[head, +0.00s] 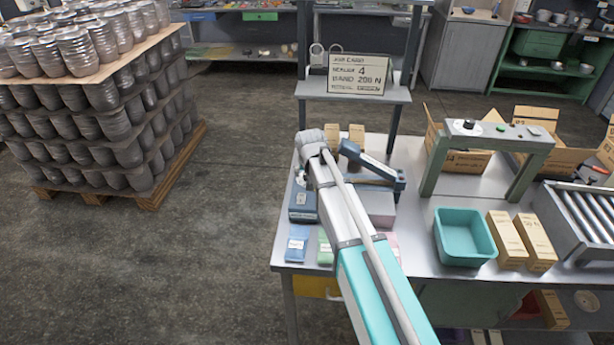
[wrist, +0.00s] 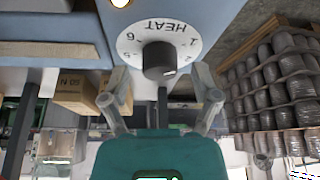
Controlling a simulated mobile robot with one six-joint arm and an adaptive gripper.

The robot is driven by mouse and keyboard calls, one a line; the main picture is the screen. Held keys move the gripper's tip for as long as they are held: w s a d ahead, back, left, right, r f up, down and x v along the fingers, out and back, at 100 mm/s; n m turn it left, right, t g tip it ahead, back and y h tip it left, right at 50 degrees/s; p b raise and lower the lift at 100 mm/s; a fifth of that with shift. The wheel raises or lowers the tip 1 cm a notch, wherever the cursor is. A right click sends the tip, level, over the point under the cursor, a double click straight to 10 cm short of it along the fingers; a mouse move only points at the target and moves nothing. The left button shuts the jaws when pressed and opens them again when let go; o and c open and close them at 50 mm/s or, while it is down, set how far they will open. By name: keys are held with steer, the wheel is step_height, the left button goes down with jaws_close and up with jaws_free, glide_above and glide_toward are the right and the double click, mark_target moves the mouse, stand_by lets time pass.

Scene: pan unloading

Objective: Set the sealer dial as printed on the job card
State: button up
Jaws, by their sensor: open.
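The job card (head: 358,75) stands on the shelf above the bench and reads sealer 4, band 200 N. The sealer (head: 385,176), with a blue-grey lever arm, sits on the bench beside my arm. In the wrist view its white HEAT dial (wrist: 186,35) appears upside down, with a dark round knob (wrist: 157,57) at its centre. The knob's white mark points to the lower right; the numeral there cannot be read clearly. My gripper (wrist: 160,84) is open, its fingers spread on either side of the knob and not visibly gripping it. In the head view my arm hides the dial.
A teal bin (head: 464,237), cartons (head: 507,240) and a roller conveyor (head: 585,215) occupy the bench's right side. A grey arch (head: 495,137) stands behind them. A pallet of jars (head: 100,110) stands left, with clear floor between it and the bench.

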stand_by(0.3)
steer(key=c, duration=1)
steer(key=shift+a, duration=0.2)
jaws_close()
steer(key=shift+d, duration=0.15)
